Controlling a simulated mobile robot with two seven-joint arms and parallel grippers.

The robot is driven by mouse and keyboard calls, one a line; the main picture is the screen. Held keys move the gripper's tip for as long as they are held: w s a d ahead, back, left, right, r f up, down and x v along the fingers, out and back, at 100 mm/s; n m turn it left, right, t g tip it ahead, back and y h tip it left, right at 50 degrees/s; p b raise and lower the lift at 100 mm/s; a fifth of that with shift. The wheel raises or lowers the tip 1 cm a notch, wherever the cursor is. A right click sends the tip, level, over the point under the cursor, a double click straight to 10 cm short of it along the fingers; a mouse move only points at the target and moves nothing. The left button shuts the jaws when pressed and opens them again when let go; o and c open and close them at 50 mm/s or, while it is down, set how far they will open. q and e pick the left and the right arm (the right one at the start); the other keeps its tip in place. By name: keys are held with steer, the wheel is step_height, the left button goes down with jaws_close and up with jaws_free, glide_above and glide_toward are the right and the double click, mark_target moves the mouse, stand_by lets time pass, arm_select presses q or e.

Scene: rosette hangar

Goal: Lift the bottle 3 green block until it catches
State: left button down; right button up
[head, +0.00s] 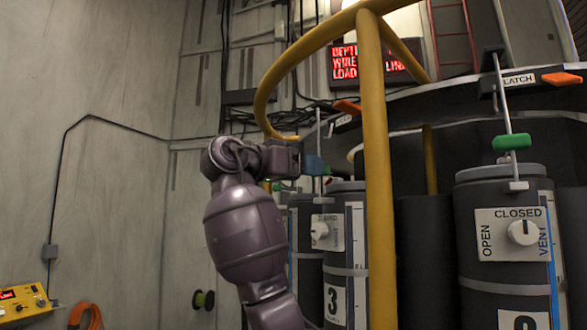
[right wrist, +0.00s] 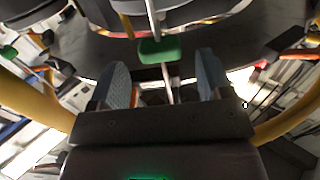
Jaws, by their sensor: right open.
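Bottle 3 (head: 338,270) is a dark cylinder with a white number label, partly hidden by a yellow post. A thin upright rod (head: 318,132) rises above it. My right gripper (head: 314,165) is at that rod, above the bottle top. In the right wrist view, the green block (right wrist: 160,50) sits on the rod just ahead of my open fingers (right wrist: 165,78), roughly centred between them. The fingers stand apart on either side, not closed on it. In the head view my gripper mostly hides this block. My left gripper is not in view.
A yellow post and curved rail (head: 376,170) stand close to the right of my gripper. Another bottle (head: 505,285) at right has its own green block (head: 512,143) on a rod under an orange-tipped latch (head: 560,78). A yellow control box (head: 22,304) is at lower left.

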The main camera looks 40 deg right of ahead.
steer(key=shift+s+d, duration=0.15)
steer(key=shift+d, duration=1.25)
steer(key=shift+d, duration=0.1)
steer(key=shift+c, duration=0.3)
steer(key=shift+r, duration=0.1)
steer(key=c, duration=1)
